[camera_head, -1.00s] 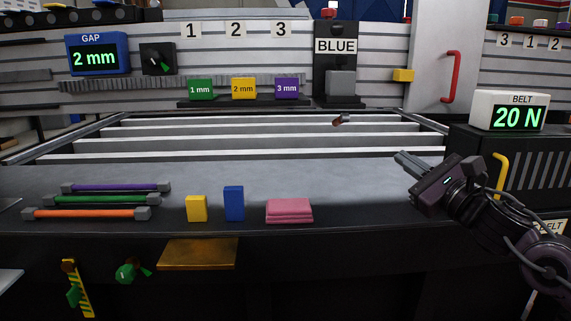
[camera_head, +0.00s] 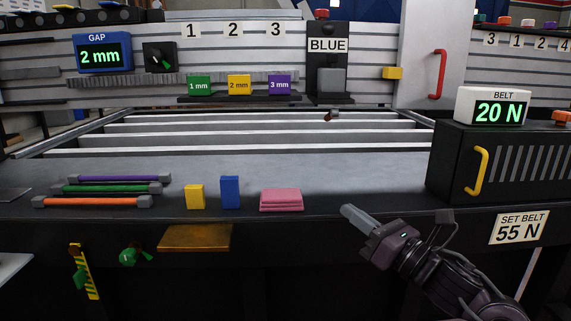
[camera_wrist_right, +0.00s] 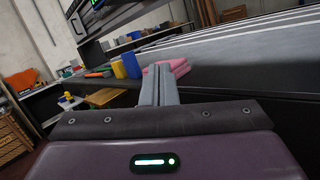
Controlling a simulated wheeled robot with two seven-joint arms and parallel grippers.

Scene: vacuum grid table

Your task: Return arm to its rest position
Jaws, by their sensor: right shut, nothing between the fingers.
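My right gripper (camera_head: 348,213) is in front of the table's front edge, at the right of the head view. Its fingers are closed together and hold nothing. My left gripper is not in view.
A yellow block (camera_head: 195,197) and a blue block (camera_head: 230,192) stand left of the cloth. Purple, green and orange rods (camera_head: 92,202) lie further left. A black belt unit (camera_head: 500,165) with a yellow handle stands at the right. The slatted bed (camera_head: 270,139) lies behind.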

